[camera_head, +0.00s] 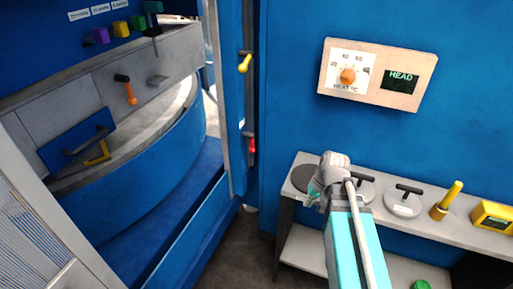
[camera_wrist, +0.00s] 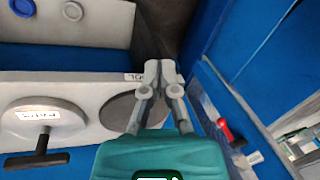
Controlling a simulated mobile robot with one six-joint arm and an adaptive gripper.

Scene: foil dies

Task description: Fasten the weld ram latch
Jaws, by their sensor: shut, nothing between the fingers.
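My gripper (camera_wrist: 160,72) is shut and empty, its fingertips together. In the head view my gripper (camera_head: 317,192) hangs over the left end of the bench, near a dark round disc. A red-ended lever (camera_head: 252,146) sits low on the blue door post, left of the gripper and apart from it; it also shows in the wrist view (camera_wrist: 226,130). A yellow-ended lever (camera_head: 244,63) is higher on the same post. An orange-ended lever (camera_head: 130,93) is on the grey ram housing inside the machine at left. No readable label tells which one is the weld ram latch.
The bench (camera_head: 462,225) carries the dark disc (camera_head: 303,178), lidded dies (camera_head: 403,203), a yellow-handled tool (camera_head: 446,200) and a yellow box (camera_head: 492,215). A heat control panel (camera_head: 376,75) is on the blue wall. Open floor (camera_head: 245,240) lies between bench and machine.

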